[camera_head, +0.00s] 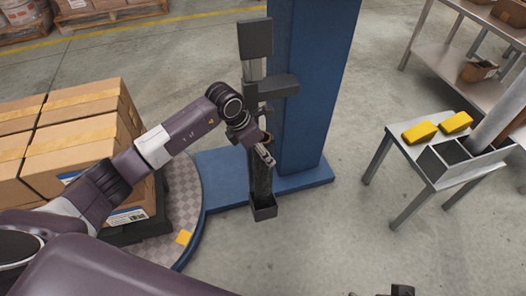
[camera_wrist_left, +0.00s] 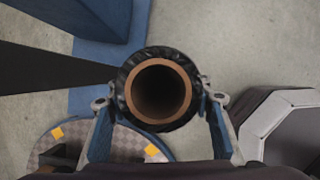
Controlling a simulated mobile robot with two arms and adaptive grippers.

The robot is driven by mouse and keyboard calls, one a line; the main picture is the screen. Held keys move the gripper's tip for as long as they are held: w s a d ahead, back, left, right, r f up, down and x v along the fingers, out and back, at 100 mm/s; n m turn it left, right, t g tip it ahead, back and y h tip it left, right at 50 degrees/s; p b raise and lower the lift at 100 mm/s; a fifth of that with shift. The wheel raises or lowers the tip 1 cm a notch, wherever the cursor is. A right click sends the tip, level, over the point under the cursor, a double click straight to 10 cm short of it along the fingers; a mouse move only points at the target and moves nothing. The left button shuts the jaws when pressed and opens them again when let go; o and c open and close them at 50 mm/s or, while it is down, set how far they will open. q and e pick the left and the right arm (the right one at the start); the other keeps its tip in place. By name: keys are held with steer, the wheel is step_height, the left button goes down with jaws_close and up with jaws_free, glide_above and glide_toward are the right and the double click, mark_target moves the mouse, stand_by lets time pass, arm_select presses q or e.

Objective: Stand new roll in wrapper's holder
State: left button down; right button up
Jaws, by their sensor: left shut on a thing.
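A dark film roll (camera_head: 261,180) stands upright in front of the wrapper's blue mast (camera_head: 315,80). My left gripper (camera_head: 262,148) is shut on its upper part. In the left wrist view the roll's brown cardboard core (camera_wrist_left: 158,91) faces the camera, between the two fingers (camera_wrist_left: 160,125). The roll's lower end meets the small black holder tray (camera_head: 264,212); whether it rests fully on the tray's floor is hidden. The holder's dark upper block (camera_head: 272,87) is above the gripper. Only a dark tip of my right gripper (camera_head: 402,290) shows at the bottom edge.
Stacked cartons (camera_head: 80,150) stand on the round turntable (camera_head: 185,195) at left. At right a small table (camera_head: 400,153) carries yellow boxes (camera_head: 420,132) and a dark divided bin (camera_head: 455,160) with a grey tube. Grey floor between is clear.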

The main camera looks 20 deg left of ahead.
arm_select(q)
steer(key=c, duration=1)
jaws_free()
steer(key=shift+o, duration=0.2)
